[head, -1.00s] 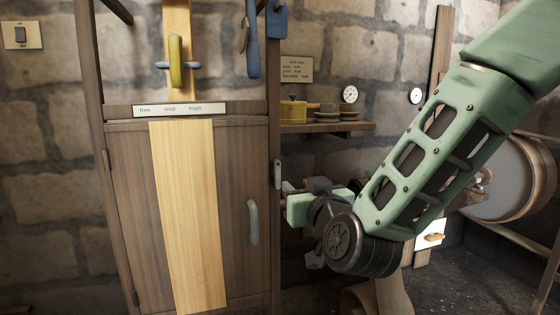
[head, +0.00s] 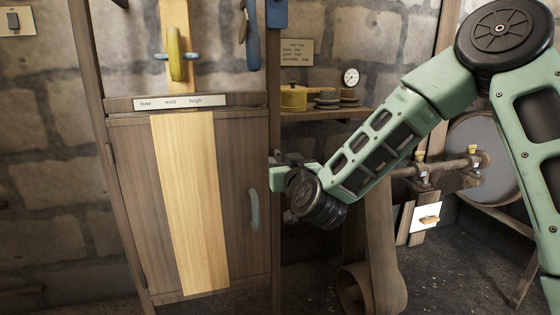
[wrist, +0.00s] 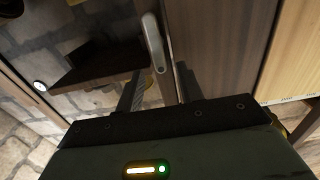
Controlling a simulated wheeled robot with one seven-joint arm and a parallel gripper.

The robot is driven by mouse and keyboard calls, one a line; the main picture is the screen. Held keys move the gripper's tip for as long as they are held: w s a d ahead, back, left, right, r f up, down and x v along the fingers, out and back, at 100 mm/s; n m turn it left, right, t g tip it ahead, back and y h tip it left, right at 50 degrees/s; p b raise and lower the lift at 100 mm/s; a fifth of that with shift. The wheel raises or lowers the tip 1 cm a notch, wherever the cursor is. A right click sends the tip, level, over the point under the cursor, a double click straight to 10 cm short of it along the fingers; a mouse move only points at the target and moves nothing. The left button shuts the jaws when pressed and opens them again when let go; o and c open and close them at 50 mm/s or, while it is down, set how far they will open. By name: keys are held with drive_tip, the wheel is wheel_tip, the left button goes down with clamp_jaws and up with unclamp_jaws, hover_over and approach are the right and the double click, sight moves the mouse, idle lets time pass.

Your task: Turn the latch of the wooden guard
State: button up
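The wooden guard (head: 240,190) is a brown door panel with a pale vertical stripe and a grey-blue handle (head: 254,210). It looks closed in its frame. The latch (wrist: 153,42) is a grey elongated bar with rounded ends, seen upright in the wrist view beside the brown wood edge. In the head view my gripper hides it at the right post. My gripper (head: 274,173) is at that post, right of the handle. In the wrist view my gripper (wrist: 158,78) is open, its fingers either side of the latch's lower end. I cannot tell whether they touch it.
A shelf (head: 330,113) with a yellow pot (head: 293,99) and stacked dishes is close above my gripper. A wide brown belt (head: 375,240) hangs right of my wrist. A shaft and large drum (head: 485,155) stand farther right. Floor in front of the guard is clear.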

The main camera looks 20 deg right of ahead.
drive_tip(key=shift+w, duration=1.45)
drive_tip(key=shift+c, duration=0.4)
clamp_jaws()
